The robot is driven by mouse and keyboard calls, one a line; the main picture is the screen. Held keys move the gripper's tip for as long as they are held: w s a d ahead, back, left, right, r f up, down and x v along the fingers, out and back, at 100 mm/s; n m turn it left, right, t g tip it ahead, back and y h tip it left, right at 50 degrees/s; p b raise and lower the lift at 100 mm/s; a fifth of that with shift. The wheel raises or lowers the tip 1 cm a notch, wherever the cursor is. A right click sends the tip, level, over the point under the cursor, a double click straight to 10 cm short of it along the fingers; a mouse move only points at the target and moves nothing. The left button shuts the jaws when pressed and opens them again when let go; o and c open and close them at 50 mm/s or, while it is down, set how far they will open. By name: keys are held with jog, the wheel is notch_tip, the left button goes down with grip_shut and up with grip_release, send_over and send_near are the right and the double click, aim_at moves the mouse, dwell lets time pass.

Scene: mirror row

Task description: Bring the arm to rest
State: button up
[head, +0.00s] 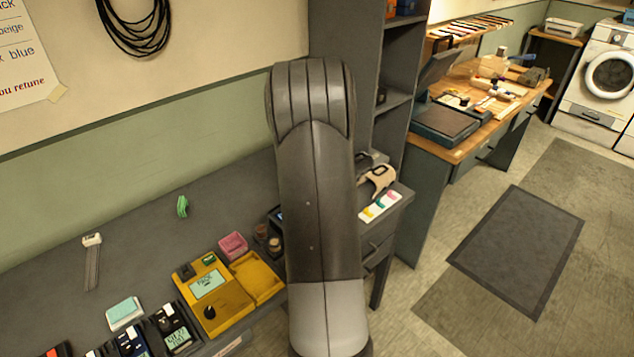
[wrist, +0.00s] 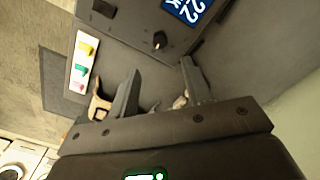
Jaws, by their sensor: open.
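My arm (head: 318,200) stands upright in the middle of the head view, with its elbow high up in front of the wall and shelf. My gripper is hidden behind it there. In the wrist view my gripper (wrist: 160,68) is open, its two dark fingers apart. I see nothing held between them. A beige and black object (wrist: 98,104) lies by the left finger. A small pale object shows by the right finger, too partly hidden to name.
The grey desk (head: 150,222) along the wall holds a yellow device (head: 207,285), a pink box (head: 233,245), a green item (head: 182,207) and a card with coloured tabs (head: 381,206). A tall shelf (head: 395,100) stands behind the arm. Floor with a dark mat (head: 517,245) is free at right.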

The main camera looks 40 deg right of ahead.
jog(key=shift+r, duration=0.7)
jog(key=s+a+r+n+t, duration=0.1)
jog(key=s+a+r, duration=0.1)
jog(key=a+r, duration=0.45)
jog(key=s+a+r+n+t, duration=0.1)
jog(key=s+a+r+n, duration=0.15)
jog(key=a, duration=0.65)
jog(key=s+a+r+n+t, duration=0.1)
jog(key=a+r, duration=0.4)
jog(key=a, duration=0.2)
jog(key=s+a+n+t, duration=0.2)
jog(key=s+a+n, duration=0.2)
jog(key=s+a, duration=1.2)
jog(key=shift+s+f+t, duration=0.15)
jog(key=shift+s+t, duration=0.15)
jog(key=shift+s, duration=0.2)
jog(key=shift+n, duration=0.25)
jog(key=shift+c, duration=0.6)
